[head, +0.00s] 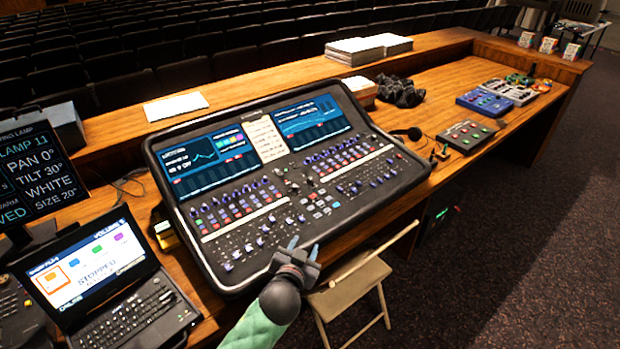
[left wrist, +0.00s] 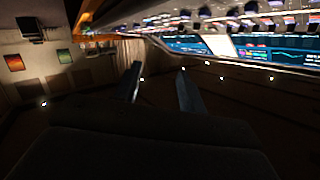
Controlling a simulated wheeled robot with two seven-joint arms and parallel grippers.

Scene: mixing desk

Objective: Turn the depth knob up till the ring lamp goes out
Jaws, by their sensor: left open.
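The mixing desk (head: 290,185) stands on the wooden counter, with many small knobs and faders that also show blurred along the top of the left wrist view (left wrist: 245,12). I cannot tell which knob is the depth knob. A dark screen (head: 40,175) at the far left shows partly cut-off text: "LAMP 11", "PAN 0°", "TILT 30°", "WHITE", "SIZE 20°". I cannot make out the ring lamp itself. My left gripper (head: 303,248) is open and empty by the desk's front edge; its two fingers stand apart in the left wrist view (left wrist: 158,75). My right gripper is out of view.
A laptop (head: 120,285) sits left of the desk. A folding stool (head: 350,285) stands in front. Grey and blue pedal-like boxes (head: 465,135) with knobs, a headset (head: 412,134) and a dark cloth heap (head: 400,92) lie to the right. Paper stacks (head: 365,50) lie behind.

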